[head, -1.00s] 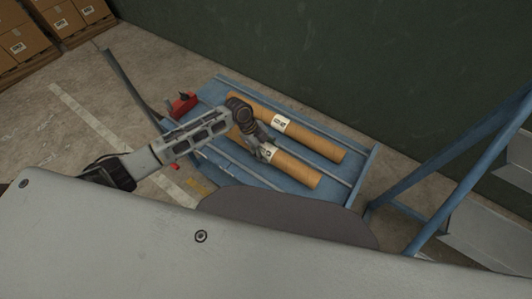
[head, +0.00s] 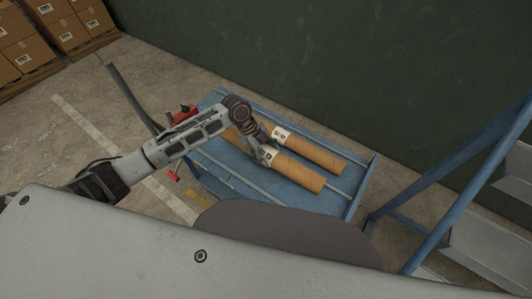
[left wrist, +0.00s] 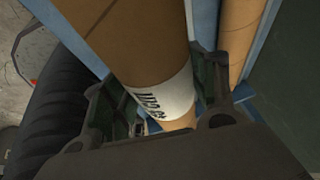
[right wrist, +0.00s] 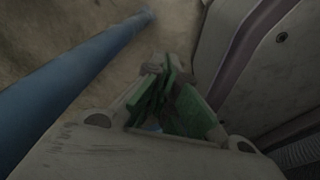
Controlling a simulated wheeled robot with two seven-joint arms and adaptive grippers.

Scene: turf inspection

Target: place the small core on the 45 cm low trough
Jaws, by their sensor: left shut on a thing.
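My left gripper (head: 262,158) is shut around a brown cardboard core (head: 298,173) with a white label. In the left wrist view this core (left wrist: 125,40) runs between the fingers, its label just at them. In the head view it looks slightly raised off the blue cart. A second labelled core (head: 315,153) lies beside it on the cart; which is smaller is hard to tell. My right gripper (right wrist: 165,72) is empty, its fingertips close together. At the right, grey metal surfaces (head: 470,243) sit on a blue frame; whether one is the low trough is unclear.
The blue cart (head: 235,165) has raised edges and stands by a dark green wall (head: 330,50). The blue frame's slanted posts (head: 465,190) rise right of it. A red object (head: 187,114) is at the cart's left end. Boxes (head: 30,55) stand far left.

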